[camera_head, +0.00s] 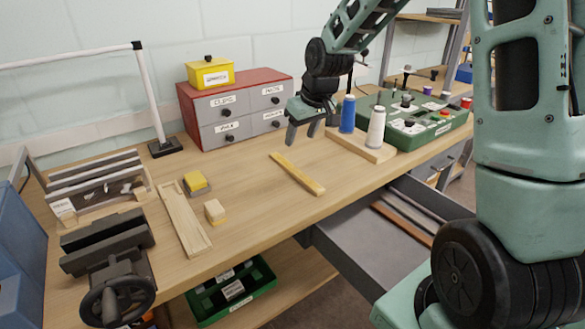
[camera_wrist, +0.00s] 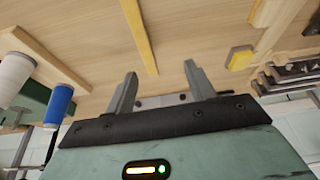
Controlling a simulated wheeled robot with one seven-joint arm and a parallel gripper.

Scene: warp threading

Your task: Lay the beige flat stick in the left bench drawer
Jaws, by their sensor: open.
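The beige flat stick (camera_head: 297,174) lies flat and slanted on the middle of the bench. It also shows in the wrist view (camera_wrist: 139,36), beyond the fingertips and closer to the left one. My gripper (camera_head: 303,132) is open and empty, in the air above the bench behind the stick; its two spread fingers show in the wrist view (camera_wrist: 160,70). A grey bench drawer (camera_head: 362,260) is pulled out below the bench front. Long brown and grey pieces lie in its right part; my arm and base hide some of it.
A wooden base with blue and white spools (camera_head: 376,127) and a green case (camera_head: 440,125) stand right. A red-grey drawer cabinet (camera_head: 215,104) stands behind. A wooden trough (camera_head: 180,215), small blocks (camera_head: 214,211) and a vise (camera_head: 105,240) are left. Bench around the stick is clear.

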